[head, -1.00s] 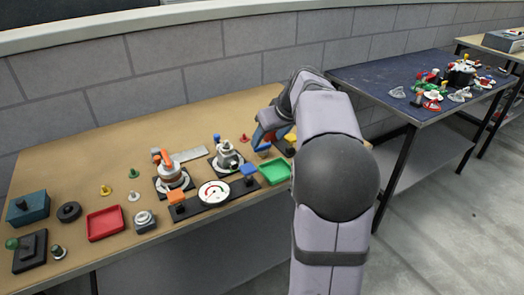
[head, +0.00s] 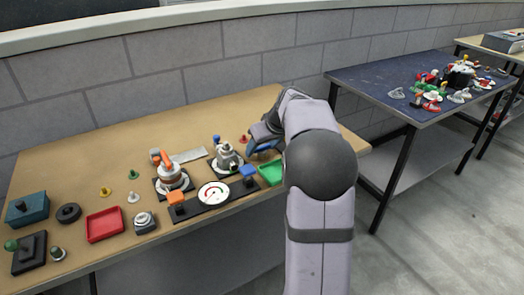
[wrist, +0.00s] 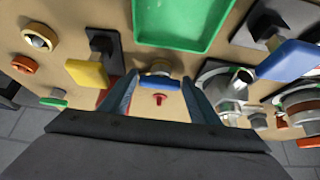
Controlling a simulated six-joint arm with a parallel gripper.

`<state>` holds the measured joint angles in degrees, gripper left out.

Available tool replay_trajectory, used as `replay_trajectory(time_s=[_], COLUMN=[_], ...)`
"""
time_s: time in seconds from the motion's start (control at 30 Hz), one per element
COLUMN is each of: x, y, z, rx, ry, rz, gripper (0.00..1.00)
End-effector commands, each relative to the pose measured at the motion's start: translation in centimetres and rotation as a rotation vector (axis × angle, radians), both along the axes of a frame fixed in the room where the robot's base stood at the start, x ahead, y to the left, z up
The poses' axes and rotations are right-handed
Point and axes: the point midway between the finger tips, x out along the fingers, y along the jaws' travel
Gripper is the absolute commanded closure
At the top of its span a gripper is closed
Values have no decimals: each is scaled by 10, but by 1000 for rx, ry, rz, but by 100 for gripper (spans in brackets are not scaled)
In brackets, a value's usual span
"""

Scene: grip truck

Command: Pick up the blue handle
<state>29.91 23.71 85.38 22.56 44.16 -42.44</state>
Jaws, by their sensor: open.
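A blue handle (wrist: 160,82) with a pale part behind it lies between the fingers in the wrist view. In the head view a blue patch (head: 252,147), apparently this handle, shows beside the gripper, partly hidden by it. My gripper (wrist: 158,97) is open, its two fingers on either side of the blue handle; whether they touch it I cannot tell. In the head view my gripper (head: 264,138) is low over the right part of the tan table. Another, wider blue handle (wrist: 288,60) is at the right in the wrist view, on the gauge board in the head view (head: 248,170).
A green tray (head: 271,172), a grey valve (head: 228,157) and a red peg (head: 244,138) are close to the gripper. A yellow handle (wrist: 87,73) is left of the fingers in the wrist view. An orange-topped valve (head: 172,176) and red tray (head: 104,224) are further left.

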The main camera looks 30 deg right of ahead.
Motion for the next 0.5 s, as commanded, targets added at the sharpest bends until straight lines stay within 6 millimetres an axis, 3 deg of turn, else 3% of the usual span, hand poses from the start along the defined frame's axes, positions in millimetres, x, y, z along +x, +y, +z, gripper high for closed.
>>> replay_trajectory(time_s=[0.2,0.37,0.5], x=[0,0,0], y=[0,0,0], z=[0,0,0], rx=[-1,-1,-1], ry=[-1,-1,-2], rz=[-1,-1,-1], gripper=[44,78,82])
